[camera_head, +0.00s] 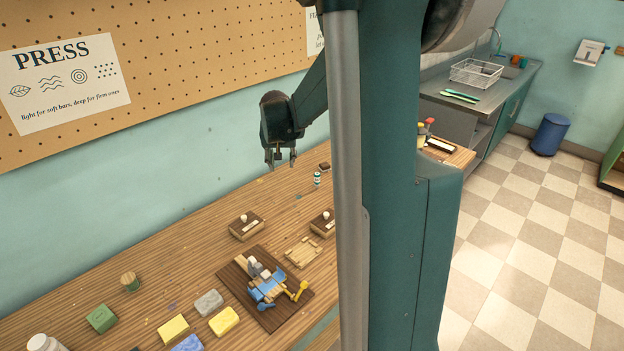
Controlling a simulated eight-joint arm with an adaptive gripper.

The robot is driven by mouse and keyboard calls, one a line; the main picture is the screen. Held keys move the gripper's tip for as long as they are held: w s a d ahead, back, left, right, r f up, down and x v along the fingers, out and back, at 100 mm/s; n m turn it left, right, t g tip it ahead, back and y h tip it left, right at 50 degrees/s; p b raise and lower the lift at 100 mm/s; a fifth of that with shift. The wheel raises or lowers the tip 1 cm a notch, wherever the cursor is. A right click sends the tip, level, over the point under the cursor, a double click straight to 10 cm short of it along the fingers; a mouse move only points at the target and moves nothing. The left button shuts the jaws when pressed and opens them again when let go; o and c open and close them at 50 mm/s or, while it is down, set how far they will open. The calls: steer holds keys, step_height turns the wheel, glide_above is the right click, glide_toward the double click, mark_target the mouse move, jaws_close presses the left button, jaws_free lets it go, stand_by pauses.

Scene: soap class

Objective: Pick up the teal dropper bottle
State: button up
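A small bottle (317,179) with teal and red on it and a pale top stands upright toward the back of the wooden workbench (180,250). It is the only teal-looking bottle I can make out, and it is too small to tell whether it has a dropper. My gripper (281,160) hangs in the air above the bench, up and to the left of this bottle in the picture. Its fingers point down, spread apart, with nothing between them. It does not touch the bottle.
Wooden blocks with round knobs (246,226) stand near the bottle. A dark board (236,290) with a blue and yellow device lies in front. Several soap bars (224,321) lie at the front left. My column hides part of the bench; other bottles (424,130) show beyond it.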

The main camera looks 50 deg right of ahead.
steer(key=w+d+f+m, duration=0.2)
steer(key=d+f, duration=0.4)
steer(key=d, duration=0.4)
steer(key=m+g, duration=0.1)
steer(key=g, duration=0.1)
glide_toward(316, 175)
steer(key=x, duration=0.5)
steer(key=shift+s+d, duration=0.15)
steer(key=shift+s, duration=0.1)
steer(key=shift+f, duration=0.2)
steer(key=shift+x, duration=1.15)
steer(key=shift+d, duration=0.1)
steer(key=shift+w+x, duration=0.2)
steer(key=shift+x, duration=2.35)
